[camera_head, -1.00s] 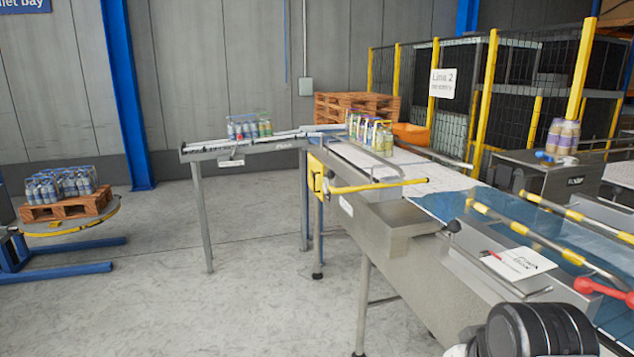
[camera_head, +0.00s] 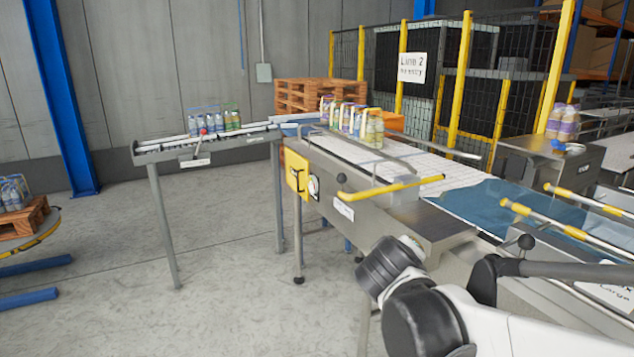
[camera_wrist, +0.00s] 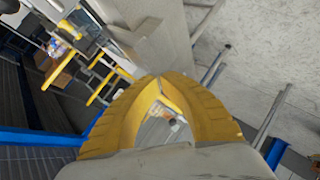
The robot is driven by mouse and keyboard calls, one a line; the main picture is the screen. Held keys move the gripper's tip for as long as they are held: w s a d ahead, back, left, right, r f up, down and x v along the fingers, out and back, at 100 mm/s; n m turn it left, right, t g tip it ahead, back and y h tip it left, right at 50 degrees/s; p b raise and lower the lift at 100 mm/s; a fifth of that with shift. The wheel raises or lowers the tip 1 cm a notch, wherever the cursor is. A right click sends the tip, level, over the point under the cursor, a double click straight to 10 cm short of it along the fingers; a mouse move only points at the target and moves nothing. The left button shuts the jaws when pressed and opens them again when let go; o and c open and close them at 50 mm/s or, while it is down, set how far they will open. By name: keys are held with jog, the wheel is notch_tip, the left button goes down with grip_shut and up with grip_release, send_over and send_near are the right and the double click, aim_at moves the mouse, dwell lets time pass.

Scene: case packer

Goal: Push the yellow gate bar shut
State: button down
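The yellow gate bar (camera_head: 392,188) sticks out over the near side of the conveyor in the head view, beside a small black knob on a post. It stands at an angle across the white belt's near edge. My gripper (camera_wrist: 158,80) shows in the wrist view with its two yellow fingers meeting at the tips and nothing held between them. In the head view my arm is at the lower right, in front of the conveyor and apart from the bar; the fingers are not visible there. Yellow bars show in the wrist view, but I cannot tell whether one is the gate bar.
Several bottle packs (camera_head: 352,120) stand on the white belt (camera_head: 400,155), and more on the infeed conveyor (camera_head: 205,145). A yellow box (camera_head: 296,172) is fixed to the conveyor's near end. Yellow-tipped rails (camera_head: 545,218) lie to the right. The floor (camera_head: 220,260) at front left is clear.

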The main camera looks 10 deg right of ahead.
jog(key=w+a+r+n+t+h, duration=0.25)
jog(key=w+n+t, duration=0.2)
jog(key=w, duration=0.85)
jog(key=w+a+f+n+t+y, duration=0.2)
jog(key=w+a+n, duration=0.2)
jog(key=w+a, duration=0.15)
jog(key=w+a+f+n+t+y, duration=0.1)
jog(key=w+a+f+n+t, duration=0.1)
jog(key=w+a+n+t, duration=0.25)
jog(key=w+d+r+g+b, duration=0.1)
jog(key=w+d+r+b, duration=0.2)
jog(key=w, duration=0.8)
jog(key=shift+d+r+g, duration=0.3)
jog(key=shift+d+r, duration=0.2)
jog(key=shift+d, duration=0.15)
jog(key=shift+d, duration=0.1)
